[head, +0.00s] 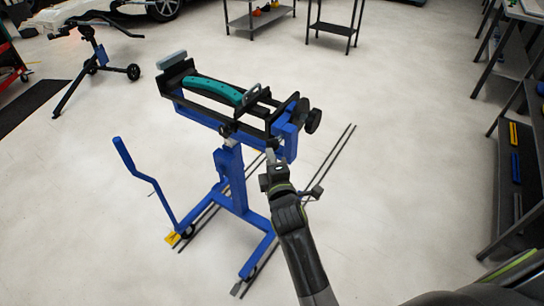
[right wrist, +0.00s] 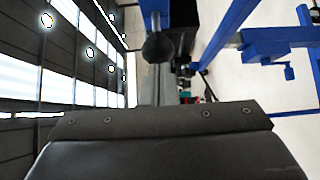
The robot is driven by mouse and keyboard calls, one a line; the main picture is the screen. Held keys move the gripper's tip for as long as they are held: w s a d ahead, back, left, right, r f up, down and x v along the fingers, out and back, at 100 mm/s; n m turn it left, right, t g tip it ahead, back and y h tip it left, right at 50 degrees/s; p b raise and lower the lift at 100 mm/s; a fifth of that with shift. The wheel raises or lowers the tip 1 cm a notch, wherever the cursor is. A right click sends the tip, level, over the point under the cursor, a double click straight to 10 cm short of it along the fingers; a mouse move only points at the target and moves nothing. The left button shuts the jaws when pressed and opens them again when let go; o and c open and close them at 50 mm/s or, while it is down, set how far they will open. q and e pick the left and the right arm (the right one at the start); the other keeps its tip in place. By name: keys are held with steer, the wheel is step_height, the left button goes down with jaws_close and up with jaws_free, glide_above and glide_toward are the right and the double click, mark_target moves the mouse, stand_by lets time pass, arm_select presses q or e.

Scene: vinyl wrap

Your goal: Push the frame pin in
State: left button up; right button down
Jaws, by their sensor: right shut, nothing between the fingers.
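A blue stand with a black top frame (head: 205,115) stands in the middle of the head view. I cannot tell for certain which part is the frame pin. A black ball-ended knob (right wrist: 158,47) shows in the right wrist view, just beyond my gripper's dark body. My right gripper (head: 271,156) is shut and empty, just below the near right end of the frame. I cannot tell whether its tip touches the stand. My left gripper is out of view.
A teal curved piece (head: 215,88) lies on the frame. A black round knob (head: 313,121) sticks out at the frame's right end. A blue lever (head: 145,175) rises at the left of the base.

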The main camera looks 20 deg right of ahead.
mark_target(275, 149)
steer(key=shift+w+a, duration=0.15)
steer(key=shift+w+d, duration=0.9)
steer(key=shift+d, duration=0.25)
steer(key=shift+r, duration=0.2)
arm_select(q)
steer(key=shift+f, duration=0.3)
